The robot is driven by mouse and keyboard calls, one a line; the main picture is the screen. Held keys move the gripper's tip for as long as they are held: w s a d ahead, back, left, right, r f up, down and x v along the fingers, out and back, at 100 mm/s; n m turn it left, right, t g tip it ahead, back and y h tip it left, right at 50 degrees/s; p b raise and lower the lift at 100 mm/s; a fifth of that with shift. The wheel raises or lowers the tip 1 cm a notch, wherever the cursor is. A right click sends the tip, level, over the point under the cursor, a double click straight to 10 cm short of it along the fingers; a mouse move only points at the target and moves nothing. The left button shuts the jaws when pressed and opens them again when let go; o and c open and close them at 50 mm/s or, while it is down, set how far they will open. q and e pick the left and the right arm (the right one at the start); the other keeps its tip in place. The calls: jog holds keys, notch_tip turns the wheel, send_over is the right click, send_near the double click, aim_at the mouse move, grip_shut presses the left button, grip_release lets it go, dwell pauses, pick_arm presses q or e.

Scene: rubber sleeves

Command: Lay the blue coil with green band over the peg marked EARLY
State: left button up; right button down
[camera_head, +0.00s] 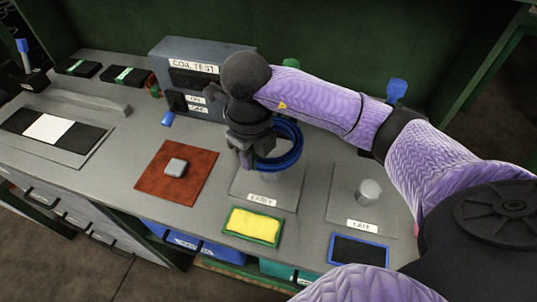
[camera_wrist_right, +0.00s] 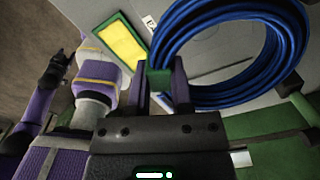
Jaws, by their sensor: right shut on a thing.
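My right gripper (camera_head: 245,158) is shut on the blue coil (camera_head: 288,146), at the coil's left side. In the right wrist view the coil (camera_wrist_right: 176,48) hangs off the fingers, and its green band (camera_wrist_right: 159,80) is between them. The coil is held above the grey plate marked EARLY (camera_head: 262,197). The EARLY peg is largely hidden behind the coil and gripper; I cannot tell whether the coil is around it. The peg marked LATE (camera_head: 369,190) stands bare to the right.
A yellow pad in a green frame (camera_head: 252,226) lies in front of the EARLY plate. A blue-framed dark pad (camera_head: 358,250) lies before LATE. The COIL TEST box (camera_head: 190,52) stands behind. A red-brown mat (camera_head: 152,184) with a grey block (camera_head: 175,166) is left.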

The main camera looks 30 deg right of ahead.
jog(key=b, duration=0.1)
send_over(255, 190)
notch_tip(255, 190, down, 5)
jog(key=shift+r, duration=0.15)
notch_tip(255, 190, down, 5)
jog(key=shift+r+b, duration=0.1)
jog(key=shift+b, duration=0.95)
jog(key=c, duration=0.8)
grip_release()
pick_arm(q)
jog(key=shift+g, duration=0.3)
jog(key=s+a+f, duration=0.2)
jog(key=f, duration=0.1)
jog(key=shift+a+f, duration=0.1)
